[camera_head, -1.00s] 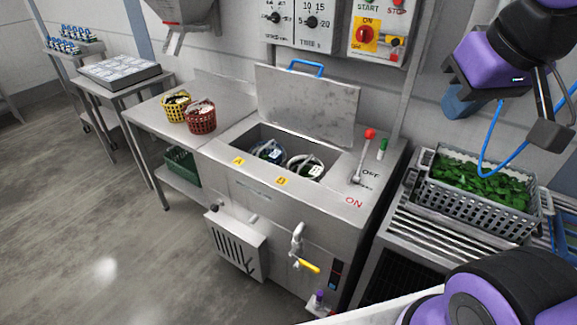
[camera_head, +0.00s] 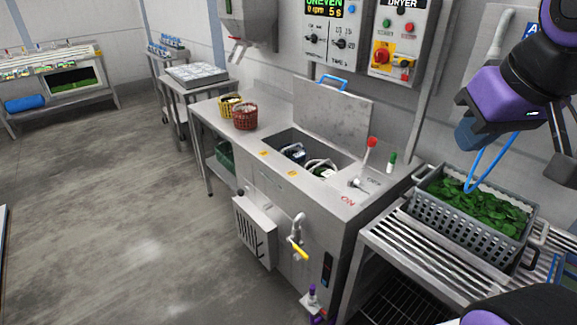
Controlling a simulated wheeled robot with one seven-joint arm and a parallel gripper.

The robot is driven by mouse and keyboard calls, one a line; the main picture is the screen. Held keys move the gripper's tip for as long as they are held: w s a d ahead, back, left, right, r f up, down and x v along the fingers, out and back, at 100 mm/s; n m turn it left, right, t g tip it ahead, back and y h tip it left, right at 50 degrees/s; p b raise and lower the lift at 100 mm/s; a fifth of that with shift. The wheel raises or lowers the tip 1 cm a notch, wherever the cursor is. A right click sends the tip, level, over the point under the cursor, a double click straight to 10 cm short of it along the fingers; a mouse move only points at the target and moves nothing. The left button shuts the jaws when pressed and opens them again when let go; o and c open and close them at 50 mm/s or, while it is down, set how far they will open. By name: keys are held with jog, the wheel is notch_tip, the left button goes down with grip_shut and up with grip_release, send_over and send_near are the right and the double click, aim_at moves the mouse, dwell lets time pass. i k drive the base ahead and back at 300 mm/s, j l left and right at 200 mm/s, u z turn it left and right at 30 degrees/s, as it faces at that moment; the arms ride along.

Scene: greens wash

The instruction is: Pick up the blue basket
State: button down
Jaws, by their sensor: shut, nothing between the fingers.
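The blue basket (camera_head: 291,152) sits in the left compartment of the steel wash machine's open basin. Only its upper part shows above the basin's front edge. A basket with a pale handle (camera_head: 320,168) sits beside it in the right compartment. My arm's purple end is at the upper right, and my gripper (camera_head: 474,136) is at its lower left, shut and empty. It is well to the right of the blue basket and apart from it. The fingertips are hard to make out.
The machine's lid (camera_head: 335,108) stands open behind the basin. A red-knobbed lever (camera_head: 369,150) rises at its right. Yellow (camera_head: 230,106) and red (camera_head: 245,118) baskets stand on the left counter. A grey crate (camera_head: 462,226) of greens is on the right rack. Open floor lies left.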

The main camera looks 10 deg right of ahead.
aim_at(296, 157)
jog(key=i+j, duration=1)
jog(key=j, duration=0.15)
jog(key=i+j, duration=0.95)
jog(key=j, duration=0.15)
jog(key=i+j+z, duration=0.15)
jog(key=z, duration=0.25)
jog(key=i+j+z, duration=0.1)
jog(key=j+z, duration=0.3)
jog(key=i+j+z, duration=0.1)
jog(key=z, duration=0.3)
jog(key=j+z, duration=0.1)
jog(key=z, duration=0.2)
jog(key=i+j+z, duration=0.1)
jog(key=i+j, duration=0.15)
jog(key=i, duration=0.1)
